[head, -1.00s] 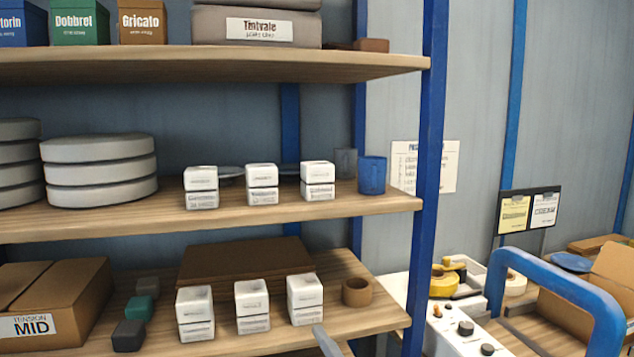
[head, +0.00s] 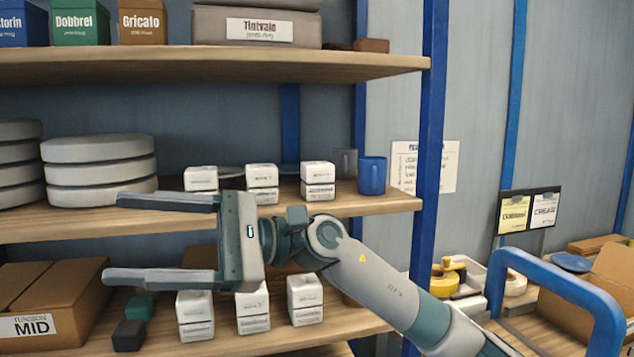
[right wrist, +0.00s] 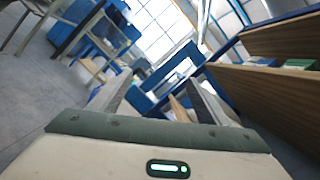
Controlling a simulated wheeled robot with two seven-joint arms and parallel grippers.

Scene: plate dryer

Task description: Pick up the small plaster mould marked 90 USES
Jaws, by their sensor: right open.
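Small white plaster moulds stand in short stacks on two shelves. On the middle shelf are a left stack (head: 201,178), a middle stack (head: 262,176) and a right stack (head: 318,173). On the lower shelf are a left stack (head: 195,312), a middle stack (head: 253,312) and a right stack (head: 305,300). Their labels are too small to read, so I cannot tell which says 90 USES. My right gripper (head: 112,237) is open and empty, in front of the shelves, fingers pointing left. It covers parts of the left stacks. My left gripper is out of view.
Large grey discs (head: 100,170) and a blue cup (head: 371,176) share the middle shelf (head: 390,204). A cardboard box (head: 60,290) and dark blocks (head: 129,335) stand on the lower shelf. A blue upright (head: 429,150) bounds the shelves at right.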

